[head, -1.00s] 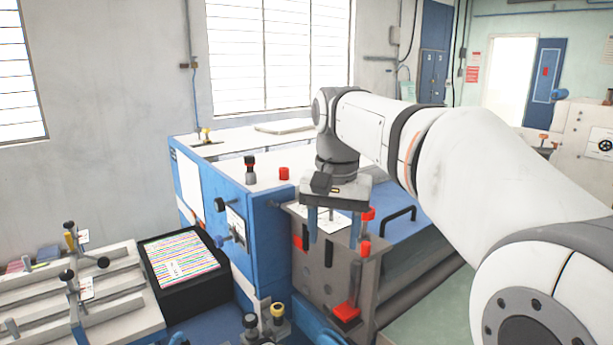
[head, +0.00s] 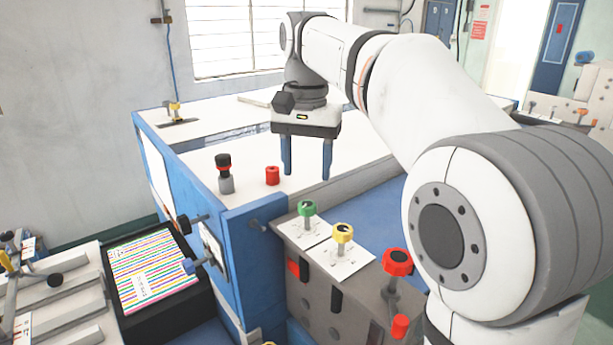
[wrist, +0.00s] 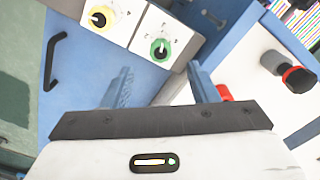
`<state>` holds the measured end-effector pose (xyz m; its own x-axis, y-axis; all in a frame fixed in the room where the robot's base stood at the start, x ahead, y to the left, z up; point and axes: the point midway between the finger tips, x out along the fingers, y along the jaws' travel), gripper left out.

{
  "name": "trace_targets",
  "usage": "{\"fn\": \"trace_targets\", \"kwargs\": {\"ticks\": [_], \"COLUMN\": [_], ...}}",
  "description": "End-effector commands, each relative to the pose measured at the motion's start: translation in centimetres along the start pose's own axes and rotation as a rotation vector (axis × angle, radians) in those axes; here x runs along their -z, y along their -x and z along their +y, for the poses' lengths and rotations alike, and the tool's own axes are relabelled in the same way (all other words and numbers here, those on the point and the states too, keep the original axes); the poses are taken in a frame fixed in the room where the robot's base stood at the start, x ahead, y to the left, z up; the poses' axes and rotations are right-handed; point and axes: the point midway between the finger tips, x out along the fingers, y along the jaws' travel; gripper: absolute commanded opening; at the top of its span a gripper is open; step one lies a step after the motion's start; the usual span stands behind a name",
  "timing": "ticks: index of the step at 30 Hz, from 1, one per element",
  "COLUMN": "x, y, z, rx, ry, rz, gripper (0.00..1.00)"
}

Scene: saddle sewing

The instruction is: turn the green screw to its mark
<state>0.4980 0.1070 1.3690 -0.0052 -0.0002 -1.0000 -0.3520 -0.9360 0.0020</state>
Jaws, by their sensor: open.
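The green screw (head: 307,209) stands upright on a white card at the left end of the row on the grey block. In the wrist view the green screw (wrist: 160,52) shows from above, with a pale pointer on its knob and small marks on the card (wrist: 146,27) around it. My gripper (head: 307,174) is open and empty, pointing down, above and apart from the screw. In the wrist view the screw appears just beyond and between the spread fingers of my gripper (wrist: 159,70). Which mark the pointer meets is too small to tell.
The yellow screw (head: 343,233) stands beside the green one, and a red knob (head: 397,263) is further right. A red cap (head: 272,176) and a black-and-red knob (head: 224,173) stand on the white machine top. A black handle (wrist: 53,62) lies off to the left in the wrist view.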

Motion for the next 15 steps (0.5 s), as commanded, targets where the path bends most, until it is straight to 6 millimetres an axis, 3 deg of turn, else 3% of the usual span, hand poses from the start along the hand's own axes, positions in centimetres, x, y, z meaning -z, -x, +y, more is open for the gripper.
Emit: {"fn": "trace_targets", "kwargs": {"ticks": [5, 15], "x": [0.1, 0.1], "y": [-1.0, -6.2], "z": [0.2, 0.3], "rx": [0.000, -0.001], "ry": [-0.005, -0.007], "rz": [-0.001, -0.001], "gripper": [0.53, 0.53]}}
